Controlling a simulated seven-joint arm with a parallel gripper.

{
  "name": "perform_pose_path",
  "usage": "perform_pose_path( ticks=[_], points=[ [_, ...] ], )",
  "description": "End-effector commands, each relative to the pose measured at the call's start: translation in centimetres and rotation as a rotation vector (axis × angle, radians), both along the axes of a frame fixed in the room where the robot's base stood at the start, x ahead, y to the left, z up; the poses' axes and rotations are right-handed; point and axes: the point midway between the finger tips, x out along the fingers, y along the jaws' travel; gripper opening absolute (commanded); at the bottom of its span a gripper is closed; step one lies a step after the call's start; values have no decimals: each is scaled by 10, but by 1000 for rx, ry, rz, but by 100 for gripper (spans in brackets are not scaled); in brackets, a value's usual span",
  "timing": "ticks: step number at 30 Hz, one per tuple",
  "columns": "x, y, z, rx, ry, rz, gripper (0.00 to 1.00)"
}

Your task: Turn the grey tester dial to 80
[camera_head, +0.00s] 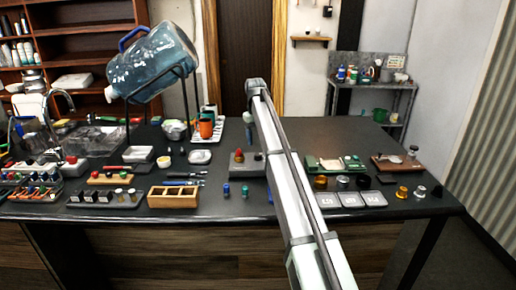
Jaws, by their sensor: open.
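A low grey box (250,171), which looks like the tester, sits on the dark counter left of my arm. My gripper (249,137) is open, small in this view, above or behind the box's right part. I cannot tell whether it touches anything.
Right of my arm are a green-based board (335,164), grey labelled tiles (350,199) and a brown board (398,163). The back right counter is clear.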

Motion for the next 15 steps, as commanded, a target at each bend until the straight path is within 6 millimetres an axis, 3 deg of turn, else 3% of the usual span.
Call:
perform_pose_path(
  ticks=[6,15],
  points=[
    [1,2,41,0,-2,0,60],
    [-1,3,68,0,0,0,60]
  ],
)
